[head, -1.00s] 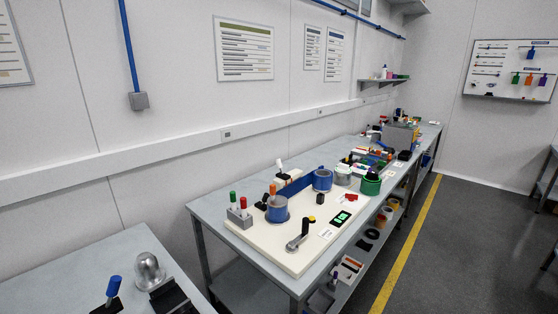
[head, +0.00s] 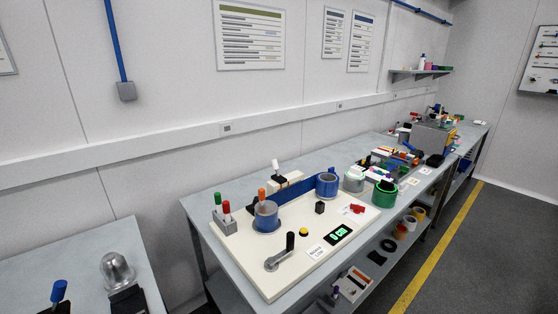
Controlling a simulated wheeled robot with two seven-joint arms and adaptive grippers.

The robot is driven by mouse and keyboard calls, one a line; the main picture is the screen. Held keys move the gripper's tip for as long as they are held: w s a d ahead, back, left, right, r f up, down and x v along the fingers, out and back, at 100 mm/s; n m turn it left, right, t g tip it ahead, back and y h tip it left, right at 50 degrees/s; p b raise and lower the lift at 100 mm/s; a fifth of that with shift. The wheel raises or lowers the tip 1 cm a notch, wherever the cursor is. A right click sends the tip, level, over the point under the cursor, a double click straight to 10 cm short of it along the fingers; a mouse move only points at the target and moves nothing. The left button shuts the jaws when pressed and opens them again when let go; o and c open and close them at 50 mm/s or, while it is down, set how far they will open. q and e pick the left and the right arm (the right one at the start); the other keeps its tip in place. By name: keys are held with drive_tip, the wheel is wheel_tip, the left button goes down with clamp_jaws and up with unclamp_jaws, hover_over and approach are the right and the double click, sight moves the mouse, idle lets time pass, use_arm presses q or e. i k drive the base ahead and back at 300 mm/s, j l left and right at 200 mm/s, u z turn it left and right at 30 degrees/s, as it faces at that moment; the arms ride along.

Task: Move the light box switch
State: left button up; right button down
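I cannot pick out a light box or its switch with certainty. A white panel (head: 262,277) lies on the near end of the long grey bench. It carries a grey crank with a black knob (head: 280,257), a yellow-topped button (head: 304,233), a green-lit display (head: 340,234), a small red part (head: 357,209) and a small black block (head: 320,207). Two blue drums (head: 266,216) stand behind them, with a blue strip between. Neither of my grippers is in view.
A grey holder with green and red handles (head: 223,220) stands at the panel's left corner. Another table with a silver dome (head: 117,270) and a blue-handled item (head: 58,291) is at lower left. The bench (head: 196,202) runs back along the wall. Open floor (head: 470,270) lies right.

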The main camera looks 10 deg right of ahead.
sight(274, 165)
drive_tip(key=i+l+u, duration=0.1)
drive_tip(key=l+u, duration=0.3)
drive_tip(key=l, duration=0.7)
drive_tip(key=l+u, duration=0.35)
drive_tip(key=l, duration=0.75)
